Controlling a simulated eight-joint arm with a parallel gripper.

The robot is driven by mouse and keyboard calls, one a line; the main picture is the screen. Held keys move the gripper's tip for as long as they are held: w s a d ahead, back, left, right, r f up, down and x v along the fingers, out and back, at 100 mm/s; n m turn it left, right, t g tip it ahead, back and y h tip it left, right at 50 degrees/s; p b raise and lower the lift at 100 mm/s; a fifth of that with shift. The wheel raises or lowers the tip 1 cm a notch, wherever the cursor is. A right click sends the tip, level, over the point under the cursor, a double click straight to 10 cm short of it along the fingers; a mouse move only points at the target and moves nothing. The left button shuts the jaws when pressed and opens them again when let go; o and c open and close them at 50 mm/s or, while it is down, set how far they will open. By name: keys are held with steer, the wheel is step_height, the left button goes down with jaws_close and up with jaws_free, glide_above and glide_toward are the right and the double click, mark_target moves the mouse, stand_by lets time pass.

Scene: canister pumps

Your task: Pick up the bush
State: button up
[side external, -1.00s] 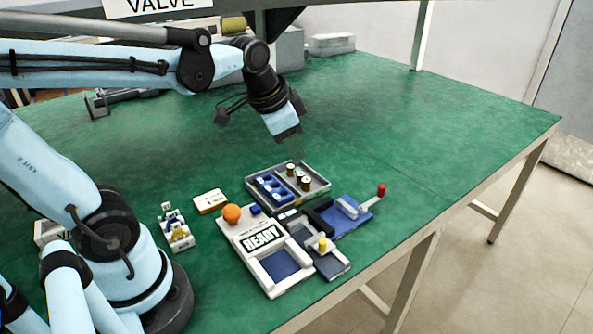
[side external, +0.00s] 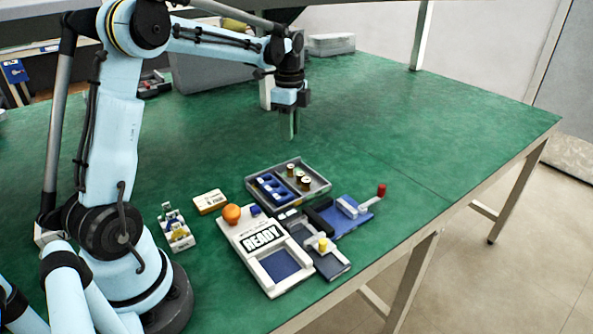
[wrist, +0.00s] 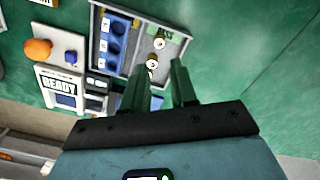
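Several small brown bushes with pale tops stand in the right compartment of a grey tray (side external: 321,194); one bush (side external: 290,169) is at the back and another bush (side external: 306,183) nearer the front. In the wrist view, one bush (wrist: 159,43) and another bush (wrist: 152,64) show just beyond my fingers, with part of a further one below.
Blue holders (side external: 271,187) fill the tray's left side. In front stand a white READY station (side external: 261,236) with an orange knob (side external: 231,213), and a blue fixture with a red-knobbed lever (side external: 381,190). A small labelled box (side external: 210,202) lies left.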

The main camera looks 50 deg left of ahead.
mark_target(290, 166)
step_height(290, 166, down, 10)
steer(key=shift+d+f, duration=0.1)
steer(key=shift+f, duration=0.1)
stand_by(0.4)
steer(key=shift+c, duration=0.2)
jaws_close()
